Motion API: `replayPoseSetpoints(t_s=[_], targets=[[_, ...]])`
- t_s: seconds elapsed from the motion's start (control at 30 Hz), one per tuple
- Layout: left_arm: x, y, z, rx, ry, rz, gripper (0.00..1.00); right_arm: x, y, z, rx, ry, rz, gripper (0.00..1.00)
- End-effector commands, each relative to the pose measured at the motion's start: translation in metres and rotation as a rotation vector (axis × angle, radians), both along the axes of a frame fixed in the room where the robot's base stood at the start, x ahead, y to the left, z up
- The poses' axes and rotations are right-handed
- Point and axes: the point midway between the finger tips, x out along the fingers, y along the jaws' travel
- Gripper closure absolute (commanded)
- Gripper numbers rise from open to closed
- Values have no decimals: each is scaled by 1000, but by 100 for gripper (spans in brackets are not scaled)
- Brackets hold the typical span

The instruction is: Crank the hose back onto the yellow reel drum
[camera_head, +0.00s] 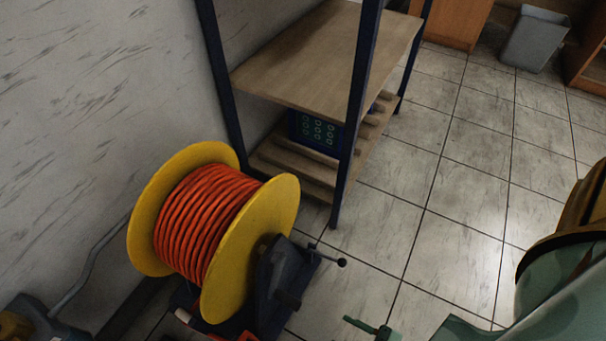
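The yellow reel drum (250,235) stands on the floor by the wall at the left. Orange-red hose (205,215) is wound in close turns between its two yellow flanges. A dark bracket (283,280) is on the drum's right side, and a thin crank with a black knob (342,262) sticks out to the right. A small green part (372,328) at the bottom edge, right of and below the knob, looks like part of my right gripper. It is cut off, apart from the knob, and its fingers cannot be made out. My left gripper is not in view.
A shelf rack with dark blue posts and wooden boards (320,60) stands behind the reel, with a blue crate (318,132) on its lower level. A grey bin (535,40) is at the back right. The tiled floor (450,190) right of the rack is clear.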

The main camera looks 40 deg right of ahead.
Motion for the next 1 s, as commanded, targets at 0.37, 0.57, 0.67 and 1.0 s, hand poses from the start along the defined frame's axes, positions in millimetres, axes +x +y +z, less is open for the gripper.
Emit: replayPoseSetpoints(t_s=[0.37, 0.57, 0.67, 1.0], targets=[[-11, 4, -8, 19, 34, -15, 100, 86, 31, 0, -1, -4, -2, 55], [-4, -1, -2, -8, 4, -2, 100, 122, 44, -1, -1, -2, -2, 55], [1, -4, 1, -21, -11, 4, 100, 133, 48, -1, -3, -1, -1, 55], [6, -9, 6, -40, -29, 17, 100, 141, 51, 0, -4, -1, -1, 55]])
